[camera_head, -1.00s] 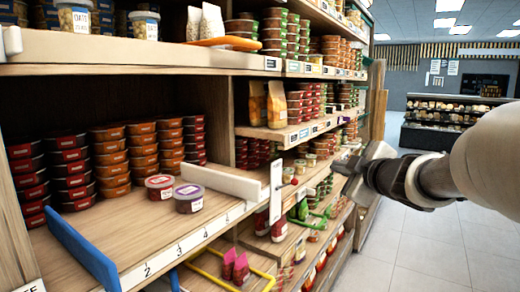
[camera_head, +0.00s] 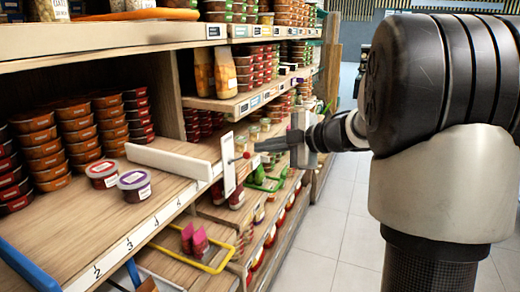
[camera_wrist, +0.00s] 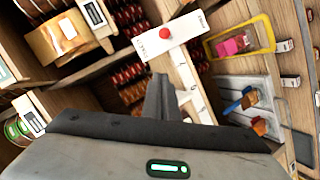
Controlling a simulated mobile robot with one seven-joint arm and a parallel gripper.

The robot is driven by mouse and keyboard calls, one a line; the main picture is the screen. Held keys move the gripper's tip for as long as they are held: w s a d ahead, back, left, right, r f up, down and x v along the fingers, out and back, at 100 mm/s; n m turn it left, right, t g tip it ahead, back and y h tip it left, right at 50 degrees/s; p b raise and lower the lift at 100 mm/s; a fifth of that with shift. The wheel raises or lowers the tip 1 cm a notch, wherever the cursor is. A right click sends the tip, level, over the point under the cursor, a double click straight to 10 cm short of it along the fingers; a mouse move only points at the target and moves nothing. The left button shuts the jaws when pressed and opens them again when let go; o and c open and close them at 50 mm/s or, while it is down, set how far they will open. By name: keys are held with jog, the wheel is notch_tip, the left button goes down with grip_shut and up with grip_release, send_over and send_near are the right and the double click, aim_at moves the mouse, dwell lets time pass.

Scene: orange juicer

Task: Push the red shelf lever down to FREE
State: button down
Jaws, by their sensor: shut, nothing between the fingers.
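The red lever knob (camera_head: 246,155) sticks out from an upright white plate (camera_head: 228,165) at the shelf's front edge. In the wrist view, the red knob (camera_wrist: 165,33) and its white plate (camera_wrist: 189,29) are at the upper middle, beyond my fingertips; the plate's lettering is too small to read. My gripper (camera_head: 262,147) is shut and empty, pointing left at the knob from the right, at about its height. In the wrist view my shut fingers (camera_wrist: 160,88) point up the picture toward the plate.
A white divider (camera_head: 168,160) lies on the numbered shelf behind the plate. Two lidded tubs (camera_head: 134,185) stand near it, with stacked tubs behind. Below are a yellow-rimmed tray (camera_head: 220,262) with pink packs and a green holder (camera_head: 265,182). The aisle floor (camera_head: 345,215) at right is clear.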

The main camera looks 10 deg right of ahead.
jog(key=w+a+f, duration=0.3)
jog(key=w+f, duration=0.2)
jog(key=w, duration=0.3)
jog(key=shift+w+f, duration=0.15)
jog(key=shift+f, duration=0.1)
